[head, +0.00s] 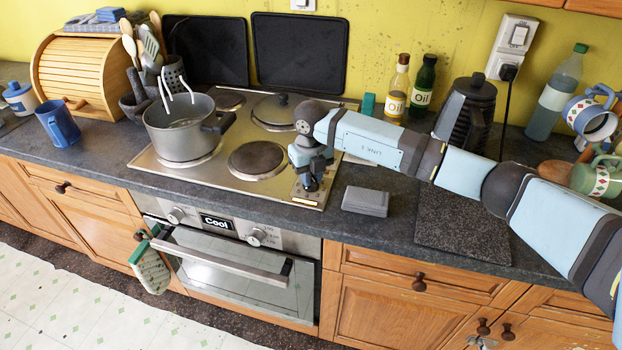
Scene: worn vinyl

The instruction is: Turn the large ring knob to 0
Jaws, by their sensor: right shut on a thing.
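My right gripper (309,186) points down at the front right corner of the steel hob (222,196). It is shut on a small control there, which I take to be the large ring knob. The knob is hidden behind the fingers, so its pointer and its setting cannot be read. My left gripper is not in view.
A grey pot (184,135) with tongs stands on the left of the hob. A lid (281,110) lies on a back ring; the front right ring (257,160) is bare. A grey box (365,201) is right of my gripper. The oven (235,262) has two dials below the counter.

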